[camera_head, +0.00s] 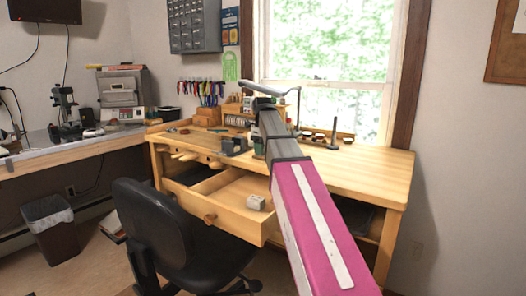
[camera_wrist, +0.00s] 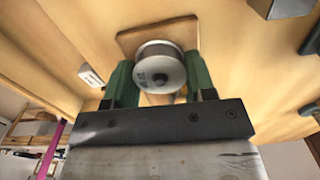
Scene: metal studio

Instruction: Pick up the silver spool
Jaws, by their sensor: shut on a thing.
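The silver spool (camera_wrist: 160,66), with a white round end face bearing dark print, shows in the wrist view. It sits between the two green fingers of my gripper (camera_wrist: 158,78), which press on its left and right sides. My gripper is shut on it. A square wooden piece (camera_wrist: 128,42) is directly behind the spool; I cannot tell whether they touch. In the head view my arm reaches over the workbench (camera_head: 375,165), and I cannot make out the spool there.
An open drawer (camera_head: 228,192) juts from the bench with a small grey-white object (camera_head: 255,202) on it. A black chair (camera_head: 155,225) stands in front. A vise (camera_head: 235,144) and a tool rack (camera_head: 202,92) are left of my arm. The bench's right side is clear.

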